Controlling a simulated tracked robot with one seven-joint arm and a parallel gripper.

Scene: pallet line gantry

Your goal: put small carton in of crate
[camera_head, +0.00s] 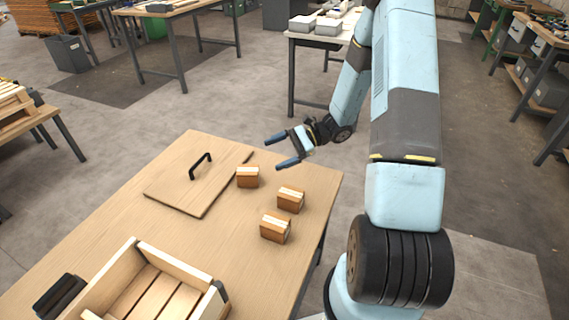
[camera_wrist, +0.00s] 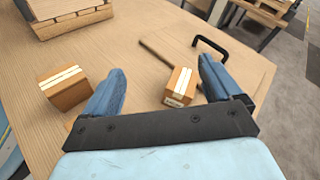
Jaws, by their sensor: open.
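Three small brown cartons with pale tape on top stand on the wooden table: one (camera_head: 248,177) beside the flat board, one (camera_head: 290,201) to its right, one (camera_head: 275,229) nearest the front. My gripper (camera_head: 281,152) is open and empty, above the table's far right edge. In the wrist view, one carton (camera_wrist: 180,88) appears between the spread fingers, nearer the right one, with no visible grip. Another carton (camera_wrist: 64,88) lies left of the left finger. The open wooden crate (camera_head: 190,262) stands at the table's front left; its slatted side shows at the wrist view's top (camera_wrist: 75,26).
A flat wooden board with a black handle (camera_head: 200,165) lies on the table behind the crate. A black object (camera_head: 60,296) sits left of the crate. Bare tabletop (camera_head: 215,235) lies between crate and cartons. Other workbenches (camera_head: 175,12) stand farther off.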

